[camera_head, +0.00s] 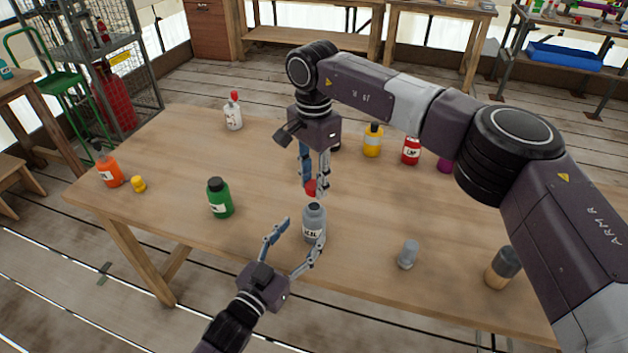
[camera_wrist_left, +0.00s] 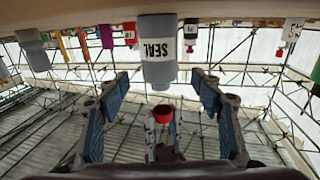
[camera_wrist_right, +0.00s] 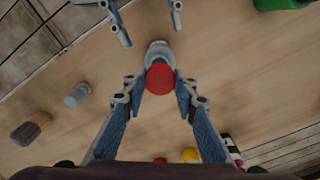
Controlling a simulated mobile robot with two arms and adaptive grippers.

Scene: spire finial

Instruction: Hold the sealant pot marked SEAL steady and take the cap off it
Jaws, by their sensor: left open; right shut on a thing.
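The grey sealant pot (camera_head: 314,230) marked SEAL stands upright near the table's front edge, with a dark mouth at its top. It also shows upside down in the left wrist view (camera_wrist_left: 158,52). The red cap (camera_head: 311,187) is just above the pot, with a gap between them in the left wrist view. My right gripper (camera_wrist_right: 160,86) points down and is shut on the cap. My left gripper (camera_head: 303,234) is open, low at the table's front edge, with its fingers spread to either side of the pot and apart from it.
A green bottle (camera_head: 220,199) stands left of the pot. An orange bottle (camera_head: 109,170) and a small yellow cap (camera_head: 139,184) are farther left. A small grey object (camera_head: 408,255) and a dark-topped jar (camera_head: 502,269) stand to the right. Several bottles, including a yellow one (camera_head: 372,142), stand behind.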

